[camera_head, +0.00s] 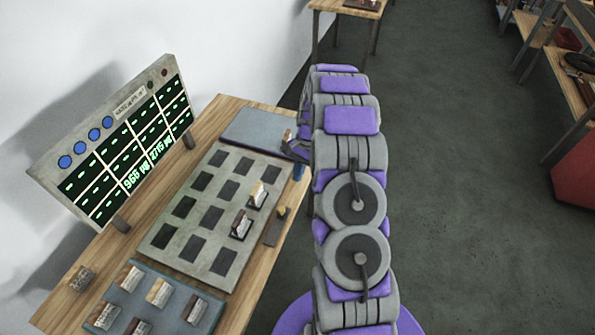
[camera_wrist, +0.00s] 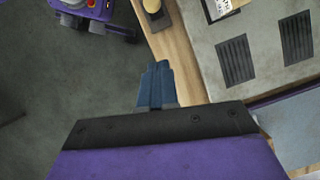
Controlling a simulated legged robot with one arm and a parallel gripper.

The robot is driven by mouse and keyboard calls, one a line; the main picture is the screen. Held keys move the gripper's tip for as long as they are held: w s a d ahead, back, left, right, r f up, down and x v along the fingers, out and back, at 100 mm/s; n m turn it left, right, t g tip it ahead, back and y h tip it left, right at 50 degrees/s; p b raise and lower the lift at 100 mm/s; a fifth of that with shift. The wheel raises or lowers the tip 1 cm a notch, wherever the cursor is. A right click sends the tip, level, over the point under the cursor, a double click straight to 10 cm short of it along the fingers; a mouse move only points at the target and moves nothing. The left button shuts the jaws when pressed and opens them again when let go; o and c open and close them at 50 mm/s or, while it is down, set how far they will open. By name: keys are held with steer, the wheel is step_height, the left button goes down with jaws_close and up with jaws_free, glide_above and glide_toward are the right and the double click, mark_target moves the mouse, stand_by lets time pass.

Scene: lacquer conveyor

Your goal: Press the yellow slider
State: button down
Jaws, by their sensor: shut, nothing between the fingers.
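The yellow slider (camera_head: 283,212) is a small knob on a dark narrow track at the right edge of the wooden table, beside the grey slotted panel. It also shows at the top of the wrist view (camera_wrist: 152,6), partly cut off by the frame edge. My gripper (camera_head: 299,173) is beside the table's right edge, farther up the picture than the slider and apart from it. In the wrist view its blue fingers (camera_wrist: 156,68) are shut with nothing between them. They point toward the slider, with a gap between.
The grey panel (camera_head: 168,236) has several dark slots, two holding small blocks (camera_head: 241,224). A blue-grey tray (camera_head: 152,315) with several blocks lies at the near end. A display board (camera_head: 120,150) with green readouts stands along the left.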

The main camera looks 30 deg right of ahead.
mark_target(282, 212)
steer(key=b+x, duration=0.1)
steer(key=x, duration=0.4)
steer(key=shift+s+a+f, duration=0.1)
steer(key=shift+f, duration=0.25)
steer(key=shift+s+a+f, duration=0.1)
steer(key=shift+s+a, duration=0.2)
steer(key=shift+a, duration=0.3)
steer(key=shift+s+a+f, duration=0.1)
steer(key=shift+s+a, duration=0.15)
steer(key=shift+a, duration=0.4)
steer(key=shift+s+a+b, duration=0.25)
steer(key=shift+a+b, duration=0.1)
steer(key=shift+a, duration=0.3)
steer(key=s+a+p, duration=0.1)
steer(key=s+a, duration=0.1)
steer(key=a, duration=0.1)
steer(key=s+a+p, duration=0.1)
steer(key=s+a, duration=0.2)
steer(key=shift+s+a, duration=0.2)
steer(key=shift+a, duration=0.2)
steer(key=shift+d, duration=0.15)
